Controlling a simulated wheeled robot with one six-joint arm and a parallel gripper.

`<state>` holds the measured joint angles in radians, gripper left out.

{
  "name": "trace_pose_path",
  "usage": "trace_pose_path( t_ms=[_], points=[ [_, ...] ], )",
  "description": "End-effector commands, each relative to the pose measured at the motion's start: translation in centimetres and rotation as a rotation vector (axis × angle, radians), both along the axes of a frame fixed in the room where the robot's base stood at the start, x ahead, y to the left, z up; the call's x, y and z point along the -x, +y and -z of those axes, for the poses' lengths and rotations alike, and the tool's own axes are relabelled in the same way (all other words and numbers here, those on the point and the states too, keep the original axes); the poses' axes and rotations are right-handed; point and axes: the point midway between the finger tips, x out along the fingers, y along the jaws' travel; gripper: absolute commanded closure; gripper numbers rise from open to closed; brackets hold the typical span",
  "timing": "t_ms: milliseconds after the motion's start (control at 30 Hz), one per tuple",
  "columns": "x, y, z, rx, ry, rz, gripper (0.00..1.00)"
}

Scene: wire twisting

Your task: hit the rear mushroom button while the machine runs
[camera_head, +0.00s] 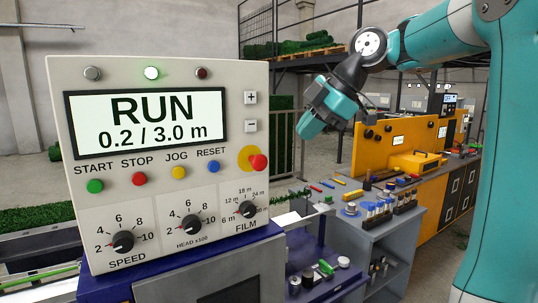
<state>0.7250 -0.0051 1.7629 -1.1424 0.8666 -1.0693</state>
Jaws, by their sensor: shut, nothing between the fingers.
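A beige control panel (161,75) faces me; its screen (146,118) reads RUN and 0.2 / 3.0 m. A red mushroom button (259,163) on a yellow disc sits at the panel's right side. I cannot tell a separate rear mushroom button in this view. My gripper (308,128) is at the end of the teal arm, to the right of the panel and higher than the red mushroom button, apart from it. It points down and left, shut and empty; its fingers are hard to make out.
Green START (95,186), red STOP (139,179), yellow JOG (179,172) and blue RESET (214,166) buttons and knobs are on the panel. A grey bench (345,228) with tools and small parts stands right. An orange machine (375,150) is behind it.

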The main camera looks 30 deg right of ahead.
Motion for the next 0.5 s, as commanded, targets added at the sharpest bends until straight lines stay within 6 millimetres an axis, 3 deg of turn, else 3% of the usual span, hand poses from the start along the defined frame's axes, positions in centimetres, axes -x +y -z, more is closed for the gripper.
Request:
trace_pose_path(
  t_ms=[333, 500],
  points=[
    [0.0, 0.0, 0.1, 0.001, -0.001, -0.002, 1.00],
    [-0.8, 0.7, 1.3, -0.003, 0.001, -0.003, 1.00]
  ],
)
